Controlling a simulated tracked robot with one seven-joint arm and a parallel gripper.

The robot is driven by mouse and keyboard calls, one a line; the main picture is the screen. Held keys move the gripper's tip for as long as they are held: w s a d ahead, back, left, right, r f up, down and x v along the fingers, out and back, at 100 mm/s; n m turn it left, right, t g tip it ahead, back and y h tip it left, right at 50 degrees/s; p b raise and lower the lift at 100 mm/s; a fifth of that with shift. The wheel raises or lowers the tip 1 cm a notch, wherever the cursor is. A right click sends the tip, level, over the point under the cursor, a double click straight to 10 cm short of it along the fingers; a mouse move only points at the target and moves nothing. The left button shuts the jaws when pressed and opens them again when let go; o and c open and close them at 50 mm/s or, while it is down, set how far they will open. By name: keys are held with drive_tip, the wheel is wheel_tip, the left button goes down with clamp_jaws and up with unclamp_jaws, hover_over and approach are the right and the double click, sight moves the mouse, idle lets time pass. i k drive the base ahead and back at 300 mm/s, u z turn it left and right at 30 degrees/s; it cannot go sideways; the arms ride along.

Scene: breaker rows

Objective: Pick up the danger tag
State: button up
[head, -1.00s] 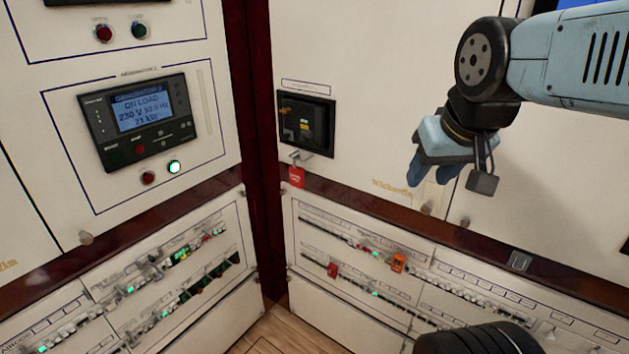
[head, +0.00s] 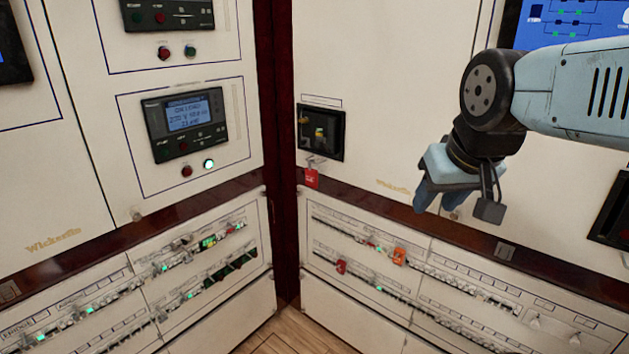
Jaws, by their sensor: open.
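A small red tag (head: 312,178) hangs from a pale metal piece just below a black switch unit (head: 321,132) on the right cabinet, close to the corner. Its lettering is too small to read. My gripper (head: 437,204) is in front of the right cabinet, to the right of the red tag and slightly lower in the picture. Its blue fingers point down and are open, with nothing seen between them. It is apart from the tag.
Breaker rows line the lower panels of both cabinets. A red piece (head: 341,266) and an orange piece (head: 399,256) sit on the right rows. A lit generator panel (head: 185,124) is on the left cabinet. A dark red ledge (head: 375,204) runs below the upper panels.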

sight(312, 174)
drive_tip(key=u, duration=0.1)
drive_tip(key=i, duration=0.9)
drive_tip(key=z, duration=0.1)
